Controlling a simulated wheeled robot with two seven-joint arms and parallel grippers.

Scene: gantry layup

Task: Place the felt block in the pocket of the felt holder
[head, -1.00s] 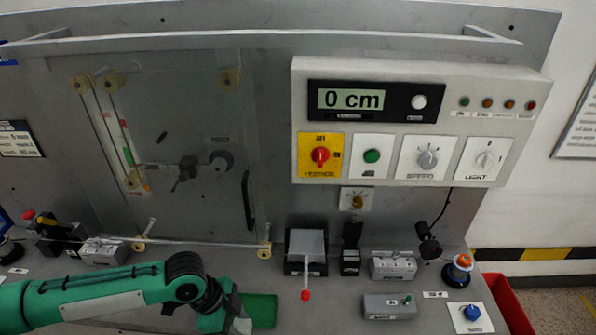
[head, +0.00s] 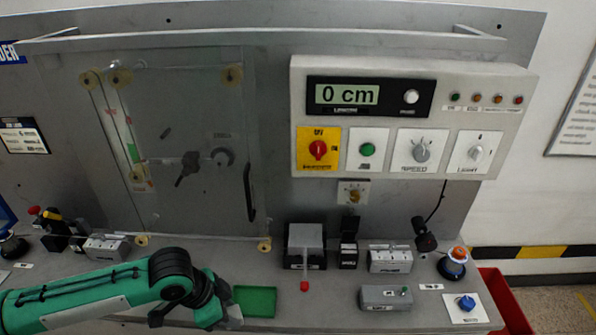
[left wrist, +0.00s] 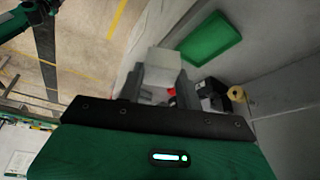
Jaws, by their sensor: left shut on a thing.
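My left gripper (left wrist: 160,84) is shut on a pale grey block, which I take to be the felt block (left wrist: 160,64). The block stands out beyond the fingertips in the left wrist view. In the head view my left gripper (head: 233,315) is low in the picture, at the near left side of a green tray (head: 257,301); the block cannot be made out there. The tray looks empty and also shows beyond the block in the left wrist view (left wrist: 211,40). I cannot tell which fixture is the felt holder, and no pocket is clearly visible. My right gripper is not in view.
A grey box with a red-tipped lever (head: 304,247) stands right of the tray. Further right are a labelled grey block (head: 390,261), a low switch box (head: 386,298) and an orange-topped knob (head: 455,264). A glass door (head: 205,130) rises behind. Some bench surface is bare.

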